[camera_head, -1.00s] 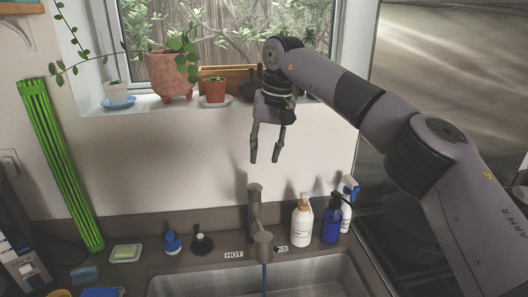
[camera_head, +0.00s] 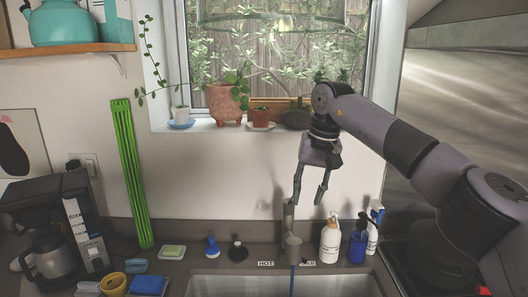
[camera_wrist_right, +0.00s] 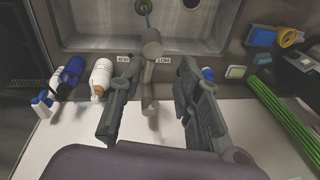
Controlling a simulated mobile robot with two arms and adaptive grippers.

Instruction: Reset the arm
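My right arm (camera_head: 412,150) comes in from the right in the head view and bends down at the wrist in front of the window. My right gripper (camera_head: 309,203) points down, open and empty, above and in front of the faucet (camera_head: 291,245). In the right wrist view, the two fingers of the right gripper (camera_wrist_right: 155,120) are apart with nothing held between them, and the faucet (camera_wrist_right: 151,48) shows between and beyond them. My left gripper is in neither view.
The sink (camera_head: 240,287) lies below the faucet. White (camera_head: 329,243) and blue (camera_head: 357,245) bottles stand right of it. Potted plants (camera_head: 224,104) line the windowsill. A green slatted object (camera_head: 132,175) leans on the wall. A coffee maker (camera_head: 75,225) stands at left.

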